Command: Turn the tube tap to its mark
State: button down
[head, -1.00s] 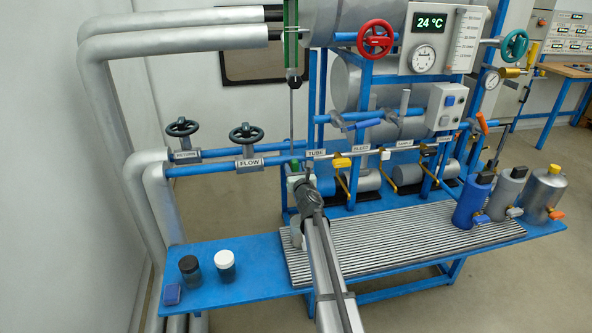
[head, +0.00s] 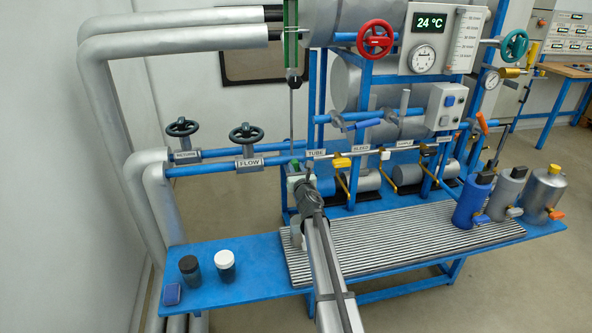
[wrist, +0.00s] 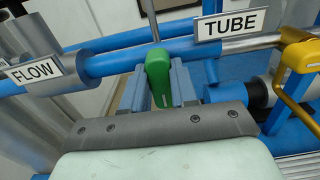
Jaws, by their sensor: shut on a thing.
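The green tap handle (wrist: 158,76) stands on the blue pipe by the TUBE label (wrist: 229,24) in the wrist view. My gripper (wrist: 158,88) is shut on it, with one blue-grey finger on each side. In the head view the TUBE label (head: 315,154) sits on the pipe behind my gripper (head: 297,172). My gripper and arm cover most of the tap there, and only a bit of green shows. I cannot make out a mark for the handle.
The FLOW handwheel (head: 246,134) is to the left on the same pipe. A yellow-handled tap (head: 341,162) is close to the right. Dark and white-capped jars (head: 225,264) stand on the blue bench at left.

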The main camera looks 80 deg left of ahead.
jog(key=shift+a+m, duration=0.1)
jog(key=shift+m, duration=0.2)
jog(key=m, duration=0.3)
jog(key=shift+w+m, duration=0.25)
jog(key=shift+m, duration=0.15)
jog(key=m, duration=0.4)
jog(key=shift+w+f+m, duration=0.15)
jog(key=shift+m, duration=0.15)
jog(key=m, duration=0.4)
jog(key=shift+w+f, duration=0.1)
jog(key=shift+f, duration=0.05)
jog(key=m, duration=0.4)
jog(key=shift+a+f+m, duration=0.1)
jog(key=shift+m, duration=0.2)
jog(key=c, duration=0.9)
grip_release()
jog(key=shift+f, duration=0.1)
